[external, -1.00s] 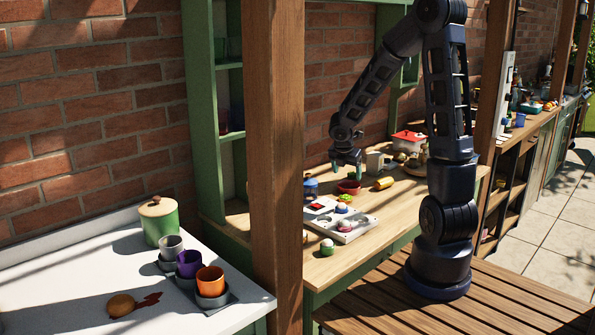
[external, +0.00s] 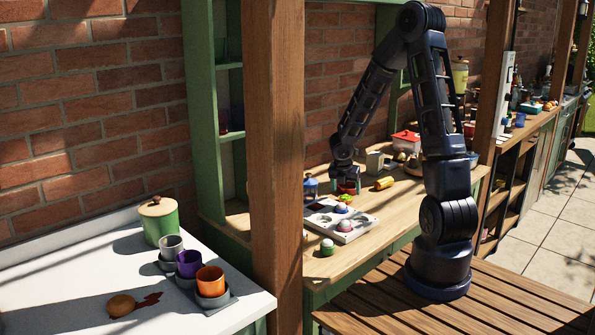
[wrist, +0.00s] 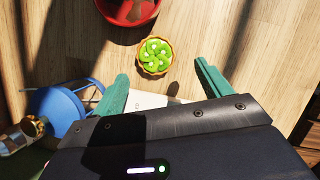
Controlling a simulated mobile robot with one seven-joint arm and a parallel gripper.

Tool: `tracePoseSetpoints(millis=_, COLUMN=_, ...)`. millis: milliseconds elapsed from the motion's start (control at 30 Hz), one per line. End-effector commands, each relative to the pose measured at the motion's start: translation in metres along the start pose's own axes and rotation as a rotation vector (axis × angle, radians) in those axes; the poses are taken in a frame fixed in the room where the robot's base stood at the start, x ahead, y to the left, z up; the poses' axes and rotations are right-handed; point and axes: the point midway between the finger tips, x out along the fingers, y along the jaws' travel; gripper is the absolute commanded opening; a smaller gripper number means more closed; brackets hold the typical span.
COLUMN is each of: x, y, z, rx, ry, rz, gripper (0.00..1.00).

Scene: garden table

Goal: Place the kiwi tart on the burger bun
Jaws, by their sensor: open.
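The kiwi tart (wrist: 155,55) is a small tan crust with green pieces on top. It lies on the wooden table, and in the external view it shows as a small green spot (external: 344,198). My gripper (wrist: 163,84) is open and empty, with its teal fingers low over the table. In the wrist view the tart lies just beyond the fingertips, between their lines. A round brown thing that looks like the burger bun (external: 121,305) lies on the white counter at the left.
A red bowl (wrist: 128,8) stands close beyond the tart. A blue lantern-like object (wrist: 58,112) is near my left finger. A white tray (external: 340,222) with small items is in front. A wooden post (external: 277,160) stands between the table and the white counter, where several cups (external: 211,281) stand.

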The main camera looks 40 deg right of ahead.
Motion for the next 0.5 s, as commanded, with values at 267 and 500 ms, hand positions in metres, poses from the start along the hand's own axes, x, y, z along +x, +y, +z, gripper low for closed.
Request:
tracePoseSetpoints(millis=267, x=0.027, y=0.005, z=0.001, rx=0.0, ry=0.002, rz=-0.002, gripper=0.77)
tracePoseSetpoints(millis=500, x=0.047, y=0.006, z=0.002, rx=0.0, ry=0.0, rz=0.0, gripper=0.77)
